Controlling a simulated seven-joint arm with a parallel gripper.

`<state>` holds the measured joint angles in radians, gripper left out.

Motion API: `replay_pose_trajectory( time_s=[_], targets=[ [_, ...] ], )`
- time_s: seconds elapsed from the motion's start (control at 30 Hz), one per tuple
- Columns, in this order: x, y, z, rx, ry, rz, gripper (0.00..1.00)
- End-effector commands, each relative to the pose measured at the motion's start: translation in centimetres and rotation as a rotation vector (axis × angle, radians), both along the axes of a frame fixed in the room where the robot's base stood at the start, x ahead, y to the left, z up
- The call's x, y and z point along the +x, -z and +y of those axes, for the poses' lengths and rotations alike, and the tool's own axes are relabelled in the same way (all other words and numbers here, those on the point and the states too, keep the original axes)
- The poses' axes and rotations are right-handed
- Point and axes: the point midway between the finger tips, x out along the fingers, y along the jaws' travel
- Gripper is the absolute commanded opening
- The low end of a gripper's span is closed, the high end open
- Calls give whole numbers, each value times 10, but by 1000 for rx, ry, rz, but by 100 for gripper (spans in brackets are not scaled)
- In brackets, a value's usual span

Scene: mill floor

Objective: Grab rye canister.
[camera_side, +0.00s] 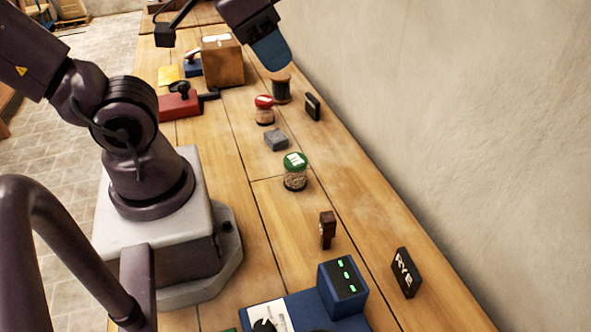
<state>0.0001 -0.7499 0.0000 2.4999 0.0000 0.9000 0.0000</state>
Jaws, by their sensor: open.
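A glass jar with a green lid (295,172) stands upright mid-table, with grain showing inside; I cannot read its lid label. A second jar with a red lid (264,110) stands farther back, also labelled too small to read. A dark sign reading RYE (405,272) stands at the near right; no jar stands right beside it. I cannot tell which jar is the rye canister. My gripper (272,52) is at the top of the view, above the far part of the table, apart from both jars. It is open, with a blue finger part showing and nothing seen in it.
A grey block (276,139) lies between the jars. A brown spool (281,90) and another dark sign (312,107) stand behind. A small brown block (327,229) and a blue device with green lights (343,286) are nearer. A cardboard box (222,62) and red tool (180,104) are back left.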

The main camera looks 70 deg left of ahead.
Motion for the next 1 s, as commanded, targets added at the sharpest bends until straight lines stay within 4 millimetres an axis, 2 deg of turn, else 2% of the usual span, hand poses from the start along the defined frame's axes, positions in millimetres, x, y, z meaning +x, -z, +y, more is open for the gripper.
replay_pose_trajectory(
  time_s=[0.03, 0.23, 0.57, 0.77, 1.0],
  targets=[
    [0, 0, 0, 0, 0, 0, 41],
    [0, 0, 0, 0, 0, 0, 86],
    [1, 4, -3, 0, 16, 19, 86],
    [13, 41, -13, 20, 77, 215, 86],
    [29, 104, -10, 198, 231, 555, 86]
  ],
)
